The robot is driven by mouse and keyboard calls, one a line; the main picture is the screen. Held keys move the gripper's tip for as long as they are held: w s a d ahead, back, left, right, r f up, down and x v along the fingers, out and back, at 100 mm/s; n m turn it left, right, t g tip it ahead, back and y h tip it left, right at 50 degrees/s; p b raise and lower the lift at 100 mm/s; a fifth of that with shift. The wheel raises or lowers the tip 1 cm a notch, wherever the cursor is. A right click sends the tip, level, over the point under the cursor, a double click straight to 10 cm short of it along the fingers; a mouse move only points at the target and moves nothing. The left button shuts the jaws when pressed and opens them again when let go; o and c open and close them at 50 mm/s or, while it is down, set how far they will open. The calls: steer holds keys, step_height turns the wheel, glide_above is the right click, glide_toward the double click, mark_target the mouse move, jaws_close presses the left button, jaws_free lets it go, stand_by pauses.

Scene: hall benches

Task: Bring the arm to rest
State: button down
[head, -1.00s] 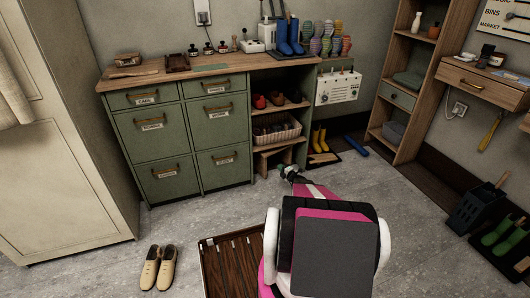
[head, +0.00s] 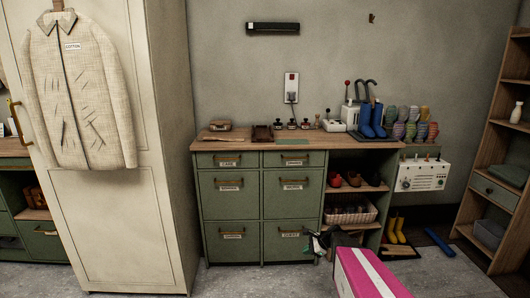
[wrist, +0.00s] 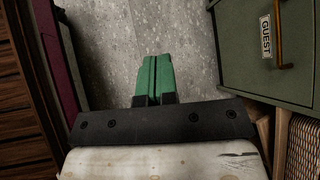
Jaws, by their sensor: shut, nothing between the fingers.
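My gripper (wrist: 155,78) shows in the wrist view with its two green fingers closed together and nothing between them. It points down at bare grey floor. In the head view my gripper (head: 312,243) is small, low in front of the green cabinet (head: 262,240), near the drawer labelled GUEST. My pink and white arm link (head: 368,275) reaches out toward the cabinet from the bottom edge. In the wrist view the cabinet's GUEST drawer (wrist: 262,60) is close on the right of the fingers, apart from them.
Right of the drawers are open shelves with shoes and a wicker basket (head: 351,215). Yellow boots (head: 396,230) stand on the floor further right. A tall cream wardrobe (head: 125,225) with a hanging jacket (head: 82,100) stands left. A dark slatted wooden thing (wrist: 22,110) is at left in the wrist view.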

steer(key=s+r+n+g+h, duration=0.1)
steer(key=s+r+n+h, duration=0.3)
steer(key=s+r+n, duration=0.2)
steer(key=s+a+r+n+g+h, duration=0.1)
steer(key=s+r+n+h, duration=0.3)
steer(key=s+n, duration=0.7)
step_height(320, 180, up, 2)
steer(key=shift+s+r+g, duration=0.1)
steer(key=shift+s+g, duration=0.3)
steer(key=shift+s, duration=0.1)
